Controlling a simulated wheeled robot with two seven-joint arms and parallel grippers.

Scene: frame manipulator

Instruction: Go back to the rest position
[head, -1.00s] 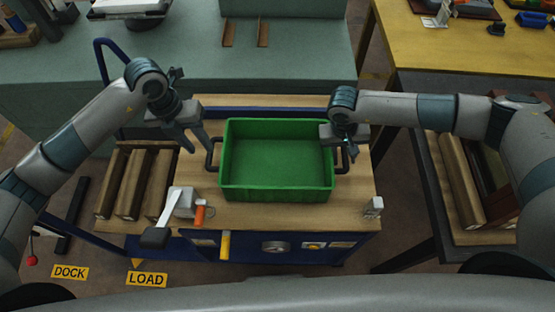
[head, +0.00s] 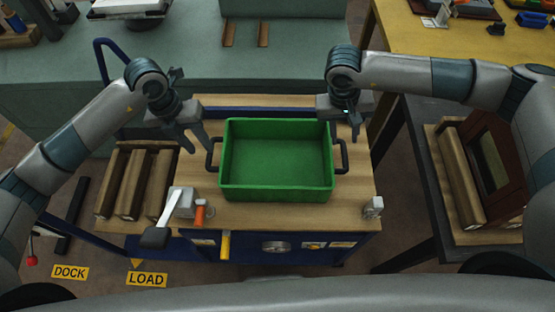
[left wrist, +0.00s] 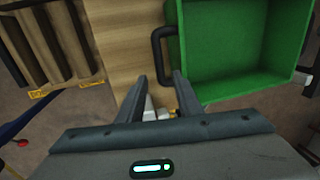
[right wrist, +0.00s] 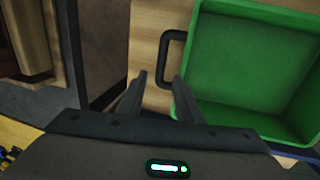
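My left gripper (head: 193,139) is open and empty, above and beside the left handle (head: 212,154) of the green crate (head: 277,191). In the left wrist view, its two fingers (left wrist: 158,88) stand apart with nothing between them, near the crate handle (left wrist: 163,45). My right gripper (head: 345,126) hangs near the crate's back right corner, beyond the right handle (head: 342,156). In the right wrist view, its fingers (right wrist: 158,90) are apart and empty, near that handle (right wrist: 172,44). The crate stands empty on the wooden cart top.
The wooden cart top (head: 290,216) carries a grey and orange tool (head: 201,213) at the front left and a small metal part (head: 373,207) at the front right. Brown beams (head: 130,185) lie at the left. A green bench (head: 280,60) is behind, a yellow table (head: 420,50) back right.

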